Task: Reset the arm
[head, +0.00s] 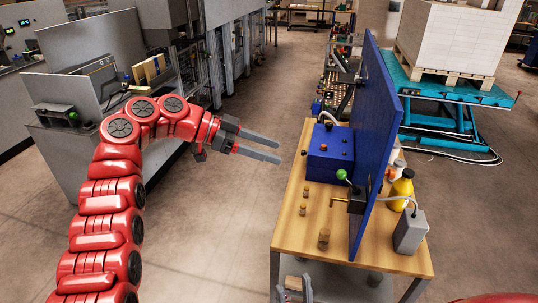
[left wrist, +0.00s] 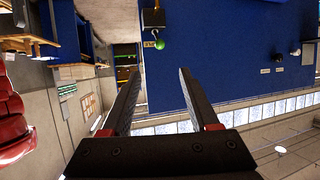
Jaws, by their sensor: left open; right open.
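My red left arm (head: 104,215) rises from the lower left in the head view and bends right at the top. Its left gripper (head: 280,151) is open and empty, in the air left of the wooden workbench. In the left wrist view the two dark fingers (left wrist: 159,73) stand apart with nothing between them. A red part of my body (head: 500,298) shows at the lower right.
The workbench (head: 284,232) carries a blue upright panel (head: 377,120), a blue box (head: 330,155), small wooden pieces (head: 324,238) and a yellow bottle (head: 402,187). A teal lift table (head: 450,95) with a loaded pallet stands behind right. Grey machines (head: 95,50) line the left. Floor between is clear.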

